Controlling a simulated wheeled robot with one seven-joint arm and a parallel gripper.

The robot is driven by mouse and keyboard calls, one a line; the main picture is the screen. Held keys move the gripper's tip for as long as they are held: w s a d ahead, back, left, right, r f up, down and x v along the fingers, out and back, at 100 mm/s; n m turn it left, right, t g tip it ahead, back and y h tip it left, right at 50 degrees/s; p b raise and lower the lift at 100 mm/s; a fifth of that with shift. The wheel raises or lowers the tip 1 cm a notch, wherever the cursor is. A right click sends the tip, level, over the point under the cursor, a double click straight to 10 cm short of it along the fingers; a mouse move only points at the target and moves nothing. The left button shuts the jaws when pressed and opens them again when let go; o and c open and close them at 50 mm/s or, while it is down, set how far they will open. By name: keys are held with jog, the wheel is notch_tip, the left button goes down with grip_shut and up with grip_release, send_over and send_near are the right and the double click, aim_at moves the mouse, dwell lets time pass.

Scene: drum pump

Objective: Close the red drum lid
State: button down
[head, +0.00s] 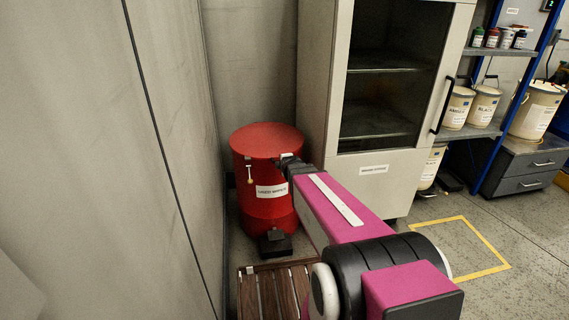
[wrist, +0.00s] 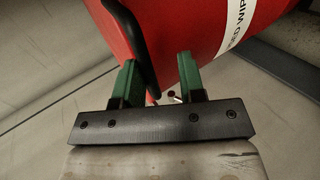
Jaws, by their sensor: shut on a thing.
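The red drum (head: 268,185) with a white label stands upright against the back wall, left of the grey cabinet. Its red lid (head: 265,139) appears to lie flat across the top. My gripper (head: 287,160) is at the right front of the rim, partly hidden behind my arm. In the wrist view, its green fingers (wrist: 158,78) stand on either side of red metal with a black curved strip. They are shut on what appears to be the lid's edge; the exact contact is hard to see. The drum's side (wrist: 205,35) fills the upper middle there.
A dark pedal (head: 275,243) sits at the drum's foot. A slatted wooden platform (head: 268,290) lies in front. The grey cabinet (head: 372,185) stands close on the right, and a wall panel (head: 150,150) on the left. Open floor lies right of my arm.

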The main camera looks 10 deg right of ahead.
jog(key=shift+s+f+g, duration=0.15)
jog(key=shift+f+g, duration=0.15)
jog(key=shift+f, duration=0.35)
jog(key=c, duration=1.2)
grip_release()
jog(key=shift+o, duration=0.2)
jog(key=shift+s+r, duration=0.1)
jog(key=shift+r, duration=0.05)
jog(key=v, duration=1)
jog(key=shift+s+r, duration=0.25)
